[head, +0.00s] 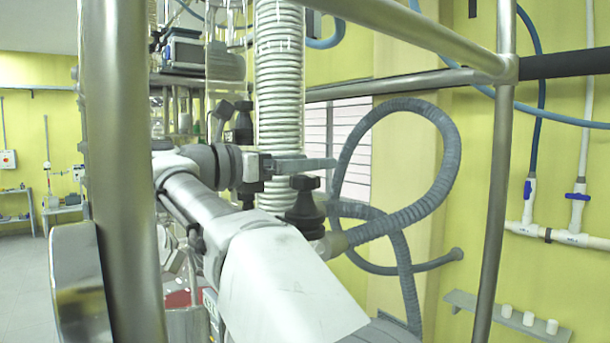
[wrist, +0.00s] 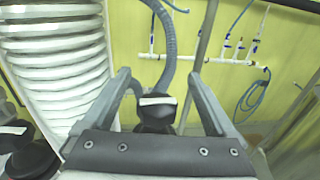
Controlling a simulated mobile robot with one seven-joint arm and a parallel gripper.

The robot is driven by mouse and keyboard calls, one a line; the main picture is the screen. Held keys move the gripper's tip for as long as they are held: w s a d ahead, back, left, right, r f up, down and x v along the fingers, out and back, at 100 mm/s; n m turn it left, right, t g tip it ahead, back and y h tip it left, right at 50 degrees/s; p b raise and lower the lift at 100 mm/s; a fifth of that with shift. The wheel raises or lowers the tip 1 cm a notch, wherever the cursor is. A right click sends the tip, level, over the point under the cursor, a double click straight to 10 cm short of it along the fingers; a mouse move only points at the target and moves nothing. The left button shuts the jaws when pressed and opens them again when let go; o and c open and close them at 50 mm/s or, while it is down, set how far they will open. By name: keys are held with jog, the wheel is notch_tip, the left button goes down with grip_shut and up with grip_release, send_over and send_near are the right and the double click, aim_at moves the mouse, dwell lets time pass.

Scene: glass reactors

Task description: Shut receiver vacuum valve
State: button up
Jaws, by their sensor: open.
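A black valve with a knob (head: 305,203) stands at the end of a grey ribbed hose in the head view, beside the coiled glass column. I see no label naming it as the receiver vacuum valve. In the wrist view a black knob (wrist: 155,118) with a white strip on top lies between my fingers. My gripper (head: 322,164) is open and reaches over the valve from the left in the head view. In the wrist view my gripper (wrist: 158,78) has a finger on each side of the knob, with visible gaps. Contact cannot be told.
The coiled glass column (head: 280,90) stands close behind my gripper. The grey ribbed hose (head: 447,165) loops to the right. Metal frame posts (head: 497,180) and a top rail cross the view. Another dark knob (wrist: 30,155) is at lower left in the wrist view.

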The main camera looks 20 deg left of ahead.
jog(key=w+d+r+b, duration=0.1)
jog(key=d+r+b, duration=0.2)
jog(key=d+r, duration=0.4)
jog(key=d, duration=0.4)
jog(key=shift+w+d+r, duration=0.25)
jog(key=shift+w+r, duration=0.15)
